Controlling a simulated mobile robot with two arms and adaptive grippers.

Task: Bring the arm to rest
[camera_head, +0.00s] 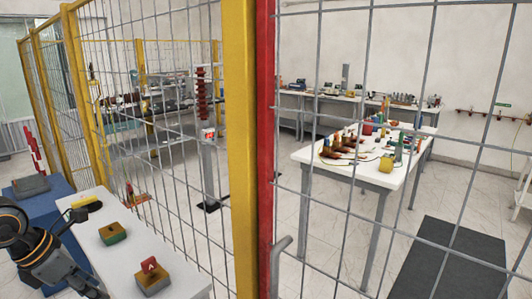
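My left arm comes in from the left edge, low in the head view, with dark and grey links and an orange ring at a joint. It slopes down to the right beside the white table (98,262). Its far end, where my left gripper (97,292) is, lies at the bottom edge, small and partly cut off, so I cannot tell whether the fingers are open or shut. My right arm and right gripper are not in view.
On the white table are a block with a red top (152,276), a yellow-green block (113,233) and a yellow item (87,202). A mesh fence with a yellow post (240,150) and red gate edge (265,150) stands ahead. Beyond are a red bushing (202,100) and a worktable (340,175).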

